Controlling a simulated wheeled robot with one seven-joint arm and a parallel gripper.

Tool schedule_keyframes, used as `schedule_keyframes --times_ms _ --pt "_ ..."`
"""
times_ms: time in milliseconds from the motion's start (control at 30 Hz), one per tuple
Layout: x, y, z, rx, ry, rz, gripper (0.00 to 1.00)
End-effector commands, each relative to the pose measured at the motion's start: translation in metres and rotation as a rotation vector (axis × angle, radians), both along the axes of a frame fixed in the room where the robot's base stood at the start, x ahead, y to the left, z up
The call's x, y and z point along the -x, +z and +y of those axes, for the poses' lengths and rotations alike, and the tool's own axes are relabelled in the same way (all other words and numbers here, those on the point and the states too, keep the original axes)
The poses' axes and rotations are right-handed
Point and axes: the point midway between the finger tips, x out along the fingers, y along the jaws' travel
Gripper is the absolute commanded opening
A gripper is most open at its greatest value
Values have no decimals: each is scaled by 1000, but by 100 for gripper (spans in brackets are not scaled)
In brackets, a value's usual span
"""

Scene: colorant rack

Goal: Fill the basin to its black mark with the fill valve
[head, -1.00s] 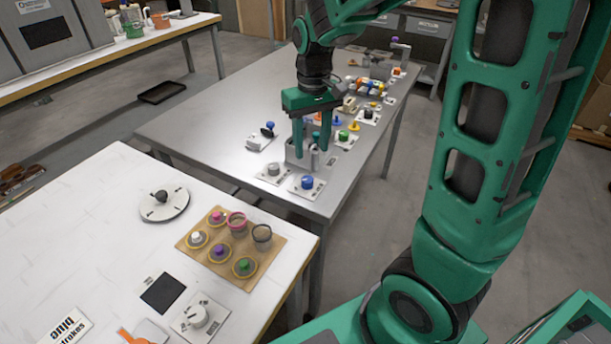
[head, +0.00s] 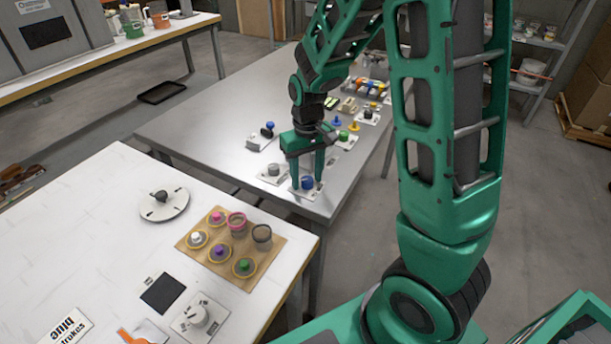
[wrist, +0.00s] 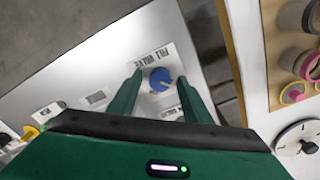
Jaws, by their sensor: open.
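The fill valve is a blue knob (head: 307,183) on a white plate at the near corner of the grey metal table (head: 215,130). In the wrist view the blue knob (wrist: 160,79) sits between my fingertips, beside a label reading "FILL VALVE". My gripper (head: 307,178) points down over the knob with its fingers open on either side of it. It also shows open in the wrist view (wrist: 158,85). I cannot tell whether a finger touches the knob. The basin and its black mark cannot be made out; my gripper and arm cover part of the table.
A plate with a grey knob (head: 274,170) lies just left of the valve. The white table (head: 100,210) in front holds a board (head: 200,262) of coloured pots and a round dial (head: 163,202).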

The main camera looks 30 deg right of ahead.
Motion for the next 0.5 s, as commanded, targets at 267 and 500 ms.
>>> schedule_keyframes --times_ms 267,500 --pt "0 -1 0 0 0 0 45" --pt "0 -1 0 0 0 0 4"
